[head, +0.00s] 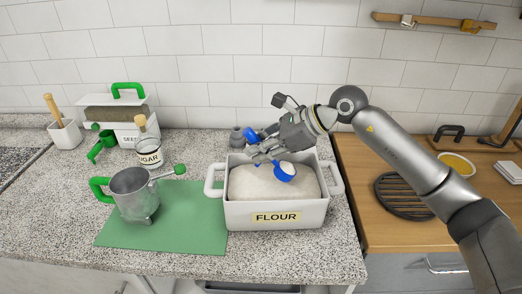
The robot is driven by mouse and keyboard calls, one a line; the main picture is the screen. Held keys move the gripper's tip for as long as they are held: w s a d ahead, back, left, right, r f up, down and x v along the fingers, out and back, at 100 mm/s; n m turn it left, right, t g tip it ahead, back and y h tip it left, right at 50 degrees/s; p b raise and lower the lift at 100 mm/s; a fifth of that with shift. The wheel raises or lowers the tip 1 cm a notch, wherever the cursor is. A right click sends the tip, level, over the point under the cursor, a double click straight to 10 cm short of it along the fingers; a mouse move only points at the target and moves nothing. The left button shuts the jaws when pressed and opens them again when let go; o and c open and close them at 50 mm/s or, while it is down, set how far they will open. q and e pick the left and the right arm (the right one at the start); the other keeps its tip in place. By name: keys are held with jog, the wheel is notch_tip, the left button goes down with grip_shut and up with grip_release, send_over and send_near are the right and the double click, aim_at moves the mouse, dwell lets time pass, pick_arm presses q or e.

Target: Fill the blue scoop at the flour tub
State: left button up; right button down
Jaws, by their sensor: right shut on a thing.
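The white flour tub (275,216) stands on the speckled counter with a yellow FLOUR label and two side handles. It holds a heap of pale flour (250,182). The blue scoop (281,175) is over the flour heap, with white flour showing in its bowl. I cannot tell whether the bowl touches the heap. My right gripper (262,151) is shut on the blue scoop, above the tub's back part. The gripper hides part of the scoop's handle. My left gripper is not in view.
A metal sifter with a green handle (133,196) stands on a green mat (188,222) left of the tub. A SUGAR jar (149,158), a SEEDS box (121,130) and a white mortar (64,135) stand behind. A black trivet (404,196) lies on the wooden surface at right.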

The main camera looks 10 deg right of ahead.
aim_at(245, 132)
jog(key=shift+a+r+p, duration=0.1)
jog(key=shift+r+p, duration=0.25)
jog(key=shift+r, duration=0.4)
jog(key=h+p, duration=0.1)
jog(key=a+p, duration=0.1)
jog(key=p, duration=0.1)
jog(key=a+r+h+p, duration=0.1)
jog(key=p, duration=0.1)
jog(key=shift+w+a+r+g+h, duration=0.1)
jog(key=shift+w+a+g+h, duration=0.15)
jog(key=shift+g+h, duration=0.05)
jog(key=shift+w+a+n+h+p, duration=0.15)
jog(key=shift+a+n+h+p, duration=0.15)
jog(key=shift+a+h+p, duration=0.5)
jog(key=shift+w+a+g+h, duration=0.1)
jog(key=shift+a+g+h, duration=0.2)
jog(key=shift+a+h, duration=0.25)
jog(key=shift+d, duration=0.1)
